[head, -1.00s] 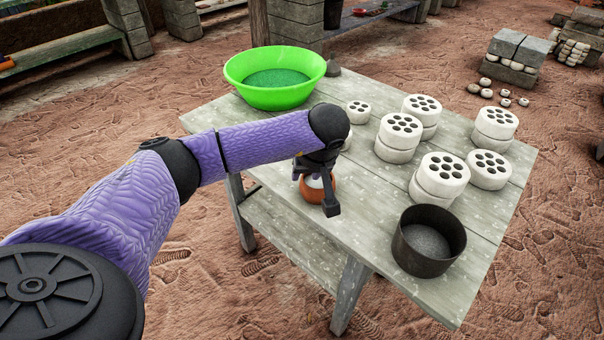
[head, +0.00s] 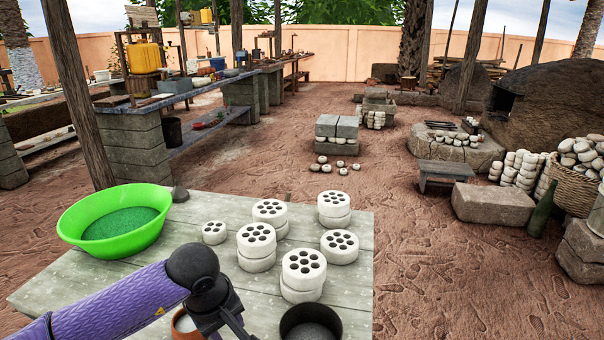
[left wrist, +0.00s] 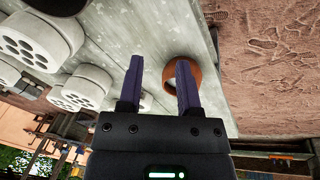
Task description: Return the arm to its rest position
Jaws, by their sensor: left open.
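My left arm comes in from the lower left in the head view. Its gripper (head: 232,326) is over the near part of the wooden table (head: 60,278), partly cut off by the bottom edge. In the left wrist view the gripper (left wrist: 159,66) is open, with two dark purple fingers and nothing between them. A small orange clay pot (left wrist: 196,72) stands on the table, partly behind one finger in that view. It shows partly in the head view (head: 181,325), beside the gripper. I cannot tell whether a finger touches it. My right arm is not in view.
A green basin (head: 115,220) is at the table's left. Several white perforated discs (head: 304,268), some stacked, fill the middle and right. A dark round pan (head: 311,325) sits at the near edge. Open dirt ground lies to the right, with a kiln (head: 545,95) beyond.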

